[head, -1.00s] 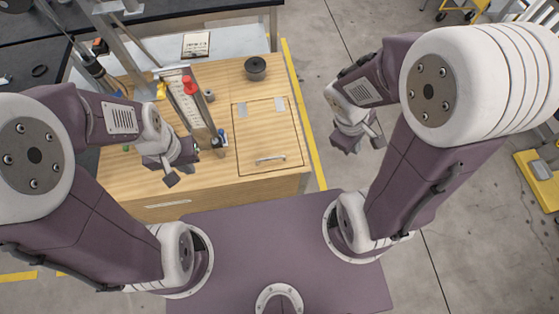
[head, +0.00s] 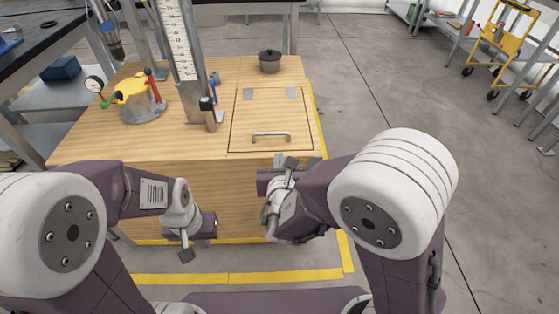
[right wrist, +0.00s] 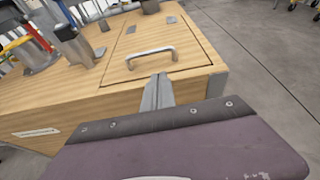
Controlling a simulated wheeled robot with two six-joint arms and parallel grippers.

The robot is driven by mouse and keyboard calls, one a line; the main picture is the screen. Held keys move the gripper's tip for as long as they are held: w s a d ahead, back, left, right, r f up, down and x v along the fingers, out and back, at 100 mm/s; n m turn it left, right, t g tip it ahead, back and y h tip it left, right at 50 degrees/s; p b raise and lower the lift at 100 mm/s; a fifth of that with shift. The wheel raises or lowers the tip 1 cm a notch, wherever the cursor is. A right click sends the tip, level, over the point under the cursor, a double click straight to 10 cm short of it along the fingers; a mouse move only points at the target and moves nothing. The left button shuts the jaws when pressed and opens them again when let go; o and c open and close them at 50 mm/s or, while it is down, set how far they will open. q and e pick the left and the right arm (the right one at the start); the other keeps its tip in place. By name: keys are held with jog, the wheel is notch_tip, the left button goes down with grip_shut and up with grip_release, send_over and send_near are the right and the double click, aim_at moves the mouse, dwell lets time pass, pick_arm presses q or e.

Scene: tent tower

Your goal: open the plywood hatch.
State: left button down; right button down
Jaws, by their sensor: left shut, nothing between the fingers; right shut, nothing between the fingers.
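The plywood hatch (head: 257,112) lies closed and flush in the right part of the wooden bench top, outlined by a dark seam. A metal bar handle (head: 271,137) is near its front edge, and two grey plates are near its back edge. In the right wrist view the handle (right wrist: 150,57) stands just beyond my shut fingers (right wrist: 157,92). My right gripper (head: 288,164) is shut and empty, in front of the bench's front edge, near the handle but apart from it. My left gripper (head: 186,250) is shut and empty, low in front of the bench, left of the hatch.
A dark lidded pot (head: 269,62) stands behind the hatch. An upright scale column (head: 185,60) rises just left of it. A yellow fixture with a gauge (head: 133,92) stands further left. Floor right of the bench is open, with a yellow cart (head: 502,40) far off.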

aim_at(279, 150)
jog(key=b+x, duration=0.2)
jog(key=x, duration=0.7)
jog(key=shift+w+b, duration=0.1)
jog(key=shift+b, duration=0.3)
jog(key=shift+w, duration=0.4)
jog(key=shift+r, duration=0.15)
